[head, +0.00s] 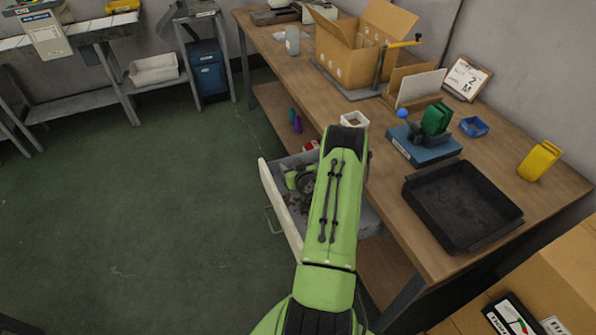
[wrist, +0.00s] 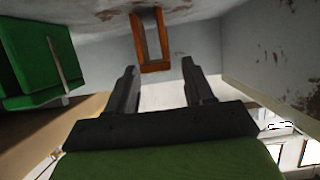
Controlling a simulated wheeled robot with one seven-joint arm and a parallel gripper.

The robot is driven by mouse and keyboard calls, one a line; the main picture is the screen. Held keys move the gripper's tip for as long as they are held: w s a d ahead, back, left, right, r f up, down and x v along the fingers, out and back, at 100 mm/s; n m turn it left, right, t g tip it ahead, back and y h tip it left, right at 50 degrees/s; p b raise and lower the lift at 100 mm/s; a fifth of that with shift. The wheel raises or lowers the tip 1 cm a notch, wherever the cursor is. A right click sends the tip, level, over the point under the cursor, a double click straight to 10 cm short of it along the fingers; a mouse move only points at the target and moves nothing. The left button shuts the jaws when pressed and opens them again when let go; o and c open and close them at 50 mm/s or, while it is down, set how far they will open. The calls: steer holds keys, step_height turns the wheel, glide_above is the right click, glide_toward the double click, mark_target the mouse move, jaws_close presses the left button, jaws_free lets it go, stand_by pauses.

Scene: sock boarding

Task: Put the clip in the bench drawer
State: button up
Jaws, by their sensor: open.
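The bench drawer (head: 275,205) is pulled open on the left side of the wooden bench. My gripper shows in the wrist view (wrist: 158,90) with its two dark fingers apart and nothing between them. Small dark shapes show inside the drawer, too small to tell apart.
A green box-like object (wrist: 30,60) is left in the wrist view. Floor left of the drawer is clear.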

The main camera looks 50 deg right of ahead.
steer(key=b+v, duration=0.1)
steer(key=v, duration=1)
steer(key=w+a+r+n+t+y, duration=0.1)
steer(key=w+a+r+n+y, duration=0.3)
steer(key=a, duration=0.4)
steer(key=w+a+r+n+y, duration=0.3)
steer(key=w+a+r+y, duration=0.15)
steer(key=a+r, duration=0.25)
steer(key=a+r+n+g+y, duration=0.2)
steer(key=a+r+n+g, duration=0.15)
steer(key=a, duration=0.85)
steer(key=s+a+r+g+h, duration=0.2)
steer(key=s+a+r+g, duration=0.1)
steer(key=s+a+r, duration=0.5)
steer(key=s+a+r+m+h, duration=0.1)
steer(key=s+m, duration=0.3)
steer(key=s, duration=0.8)
steer(key=shift+r, duration=0.75)
steer(key=shift+a+h, duration=0.1)
steer(key=shift+h, duration=0.15)
